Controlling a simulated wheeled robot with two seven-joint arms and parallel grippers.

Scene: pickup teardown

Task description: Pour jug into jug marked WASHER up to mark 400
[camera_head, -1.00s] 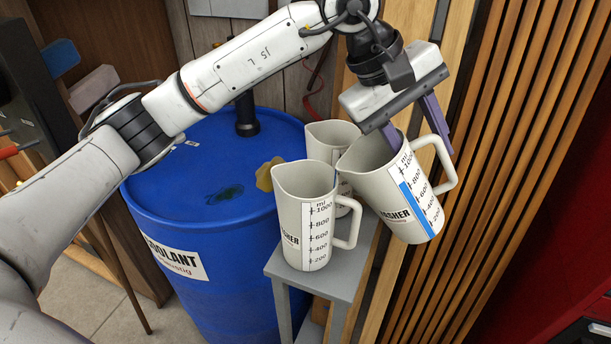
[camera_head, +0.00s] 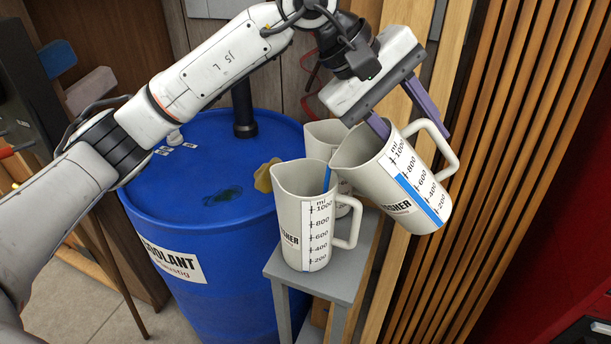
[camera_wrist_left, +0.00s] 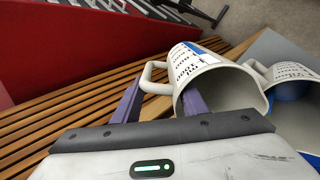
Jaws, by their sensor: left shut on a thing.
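My left gripper (camera_head: 412,118) is shut on a grey jug with a handle (camera_head: 372,174). One finger goes into its mouth, the other is outside near the handle. This jug is tilted left, its lip over the mouth of an upright grey jug (camera_head: 290,215). A thin blue stream (camera_head: 327,178) shows at the lip, over that mouth. The held jug's blue level bar tops out near 800. The upright jug's label ends in "SHER"; its scale shows no blue. In the left wrist view, the held jug (camera_wrist_left: 225,90) is beside the fingers. My right gripper is out of view.
The upright jug stands on a small grey stand (camera_head: 318,281). A third grey jug (camera_head: 322,135) is close behind it, partly hidden. A blue coolant drum (camera_head: 215,240) is at left. A slatted wood wall (camera_head: 500,190) is close on the right.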

